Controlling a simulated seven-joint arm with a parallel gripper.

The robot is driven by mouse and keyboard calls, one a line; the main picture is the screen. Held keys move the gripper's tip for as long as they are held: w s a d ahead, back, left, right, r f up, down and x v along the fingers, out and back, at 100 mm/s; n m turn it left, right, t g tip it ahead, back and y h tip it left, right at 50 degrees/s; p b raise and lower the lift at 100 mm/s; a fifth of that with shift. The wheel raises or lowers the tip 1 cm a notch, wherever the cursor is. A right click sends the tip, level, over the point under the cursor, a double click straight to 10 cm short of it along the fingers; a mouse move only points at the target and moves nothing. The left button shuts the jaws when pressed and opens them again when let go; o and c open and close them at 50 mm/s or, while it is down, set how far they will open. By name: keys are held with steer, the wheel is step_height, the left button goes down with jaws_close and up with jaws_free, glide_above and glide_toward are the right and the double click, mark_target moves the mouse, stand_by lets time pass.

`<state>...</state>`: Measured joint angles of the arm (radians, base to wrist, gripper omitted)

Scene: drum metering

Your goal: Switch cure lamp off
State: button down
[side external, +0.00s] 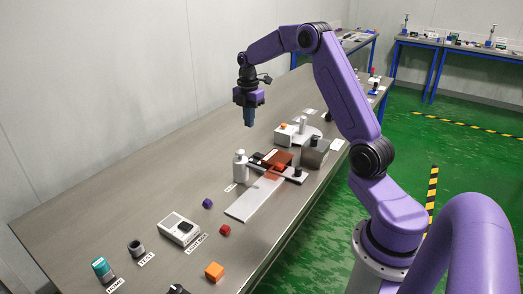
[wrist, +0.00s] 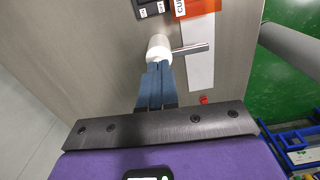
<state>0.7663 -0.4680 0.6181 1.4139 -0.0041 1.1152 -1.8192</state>
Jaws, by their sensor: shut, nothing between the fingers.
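My gripper (side external: 250,121) is shut and empty, pointing down high above the table in the side view. Its blue fingers are together in the wrist view (wrist: 162,70). The cure lamp looks to be the orange translucent hood (side external: 279,159) over a pale strip (side external: 250,203); its orange part with a partly cut-off "CU" label shows at the top of the wrist view (wrist: 200,8). Beside it is a black panel (wrist: 149,8) with small white labels, cut off by the frame edge. I cannot tell the switch position. A white bottle-like post (side external: 240,166) stands left of the hood.
A grey box (side external: 315,153) and a white box with an orange top (side external: 284,134) stand behind the hood. The table's left side is clear.

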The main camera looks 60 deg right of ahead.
glide_above(262, 156)
steer(key=shift+w+f+n, duration=0.1)
steer(key=shift+f+n, duration=0.2)
steer(key=shift+f, duration=0.45)
steer(key=shift+a+f, duration=0.1)
step_height(262, 156, down, 14)
steer(key=shift+r, duration=0.1)
